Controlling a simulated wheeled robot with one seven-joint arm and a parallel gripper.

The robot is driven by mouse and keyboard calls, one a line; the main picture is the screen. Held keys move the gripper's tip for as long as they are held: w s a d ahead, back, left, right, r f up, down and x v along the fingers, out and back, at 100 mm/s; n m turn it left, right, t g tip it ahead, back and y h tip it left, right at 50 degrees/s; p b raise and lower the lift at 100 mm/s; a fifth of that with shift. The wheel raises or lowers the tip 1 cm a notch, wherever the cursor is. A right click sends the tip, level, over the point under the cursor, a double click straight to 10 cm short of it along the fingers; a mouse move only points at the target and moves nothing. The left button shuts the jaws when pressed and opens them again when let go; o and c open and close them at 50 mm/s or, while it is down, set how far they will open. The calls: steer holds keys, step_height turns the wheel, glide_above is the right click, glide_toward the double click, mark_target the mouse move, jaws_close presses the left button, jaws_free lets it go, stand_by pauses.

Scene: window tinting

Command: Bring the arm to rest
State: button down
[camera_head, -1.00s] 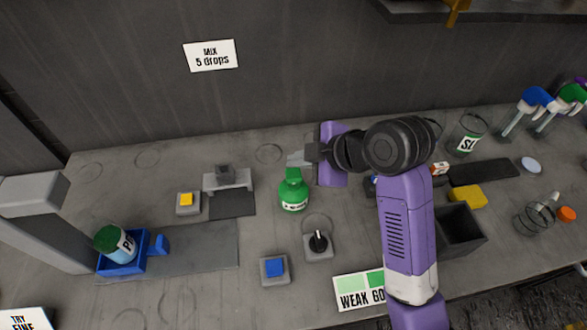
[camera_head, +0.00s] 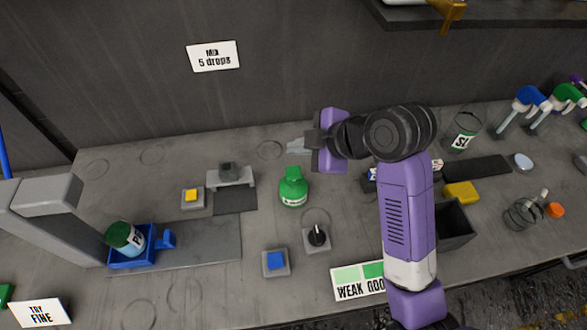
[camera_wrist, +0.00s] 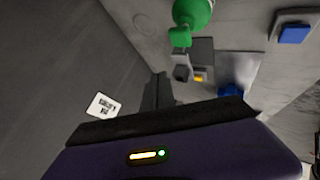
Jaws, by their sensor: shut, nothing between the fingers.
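My gripper (camera_head: 297,146) is shut and empty, raised above the bench behind the green bottle. Its fingers point left in the head view. In the wrist view the fingers (camera_wrist: 158,90) lie together with nothing between them. My purple and black arm reaches up from the lower right of the head view. The green bottle (camera_head: 293,188) stands upright on the bench, apart from the gripper; it also shows at the top of the wrist view (camera_wrist: 192,12).
A blue tray (camera_head: 132,260) holding a green-lidded jar (camera_head: 124,237) is at left. Blue (camera_head: 275,261) and yellow (camera_head: 191,196) buttons and a black-knobbed device (camera_head: 317,236) stand nearby. A dark bin (camera_head: 456,226) and yellow sponge (camera_head: 461,194) are right of my arm. A shelf (camera_head: 490,12) overhangs upper right.

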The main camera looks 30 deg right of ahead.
stand_by(0.3)
steer(key=w+d+r+m+t+h, duration=0.2)
steer(key=w+d+r+m+t, duration=0.15)
steer(key=r+m, duration=0.2)
steer(key=s+a+f+m+t+b, duration=0.1)
steer(key=s+f, duration=0.3)
steer(key=s, duration=0.8)
steer(key=s+a+f+m+t+h+b, duration=0.1)
steer(key=s+f+m, duration=0.3)
steer(key=s, duration=0.9)
steer(key=s+a+f+m+t+b, duration=0.1)
steer(key=s+f, duration=0.4)
steer(key=s, duration=0.7)
steer(key=a+m+b, duration=0.1)
steer(key=m+b, duration=0.1)
steer(key=shift+s+f+h+b, duration=0.15)
steer(key=shift+f+h+b, duration=0.05)
steer(key=shift+h+b, duration=0.2)
